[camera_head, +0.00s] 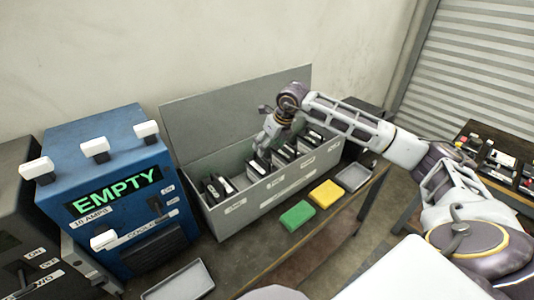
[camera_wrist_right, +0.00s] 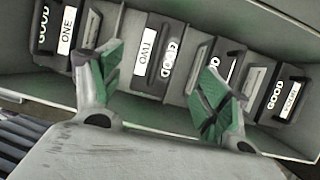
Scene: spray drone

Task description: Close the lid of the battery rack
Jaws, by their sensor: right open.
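The grey battery rack (camera_head: 262,205) stands on the table against the wall. Its lid (camera_head: 235,110) is up, standing open at the back of the box. Several dark batteries (camera_head: 218,188) with white labels sit inside. My right gripper (camera_head: 268,148) reaches down into the open box over the batteries, in front of the raised lid. In the right wrist view its two green-padded fingers (camera_wrist_right: 162,85) are spread apart with nothing between them, above batteries marked GOOD (camera_wrist_right: 157,62). I cannot tell whether a finger touches a battery. My left gripper is not in view.
A blue box (camera_head: 115,185) reading EMPTY stands left of the rack. A green block (camera_head: 297,215), a yellow block (camera_head: 326,194) and a grey tray (camera_head: 353,177) lie in front of it. Another tray (camera_head: 180,283) is at the front left. A shelf (camera_head: 500,160) with items is at right.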

